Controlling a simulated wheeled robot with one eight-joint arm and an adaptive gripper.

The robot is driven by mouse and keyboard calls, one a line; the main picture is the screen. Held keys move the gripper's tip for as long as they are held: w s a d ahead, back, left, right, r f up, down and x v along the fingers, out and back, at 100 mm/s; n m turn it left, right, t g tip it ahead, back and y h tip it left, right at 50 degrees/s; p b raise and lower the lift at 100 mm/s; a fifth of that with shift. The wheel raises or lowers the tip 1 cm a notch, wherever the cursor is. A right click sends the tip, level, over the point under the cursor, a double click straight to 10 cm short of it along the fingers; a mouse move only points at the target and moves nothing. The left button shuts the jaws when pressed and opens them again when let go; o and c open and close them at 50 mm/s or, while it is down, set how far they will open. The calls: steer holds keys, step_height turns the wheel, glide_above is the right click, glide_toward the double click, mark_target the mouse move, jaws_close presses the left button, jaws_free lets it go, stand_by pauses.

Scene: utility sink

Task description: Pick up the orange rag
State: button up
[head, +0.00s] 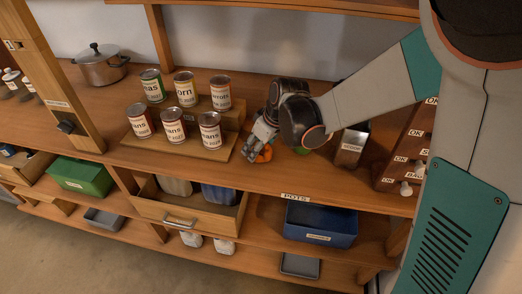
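The gripper and wrist hide part of the rag. I cannot tell whether the fingers are closed on it or still apart.
Several labelled cans (173,126) stand on a stepped wooden rack (208,152) just left of my gripper. A metal tin (350,147) stands to the right. A pot (102,66) sits at the back left. An open drawer (185,222) and a blue bin (320,222) are below.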

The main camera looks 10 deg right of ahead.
steer(key=shift+r, duration=0.1)
step_height(320, 180, up, 20)
steer(key=p, duration=0.6)
steer(key=shift+s, duration=0.1)
steer(key=shift+c, duration=0.2)
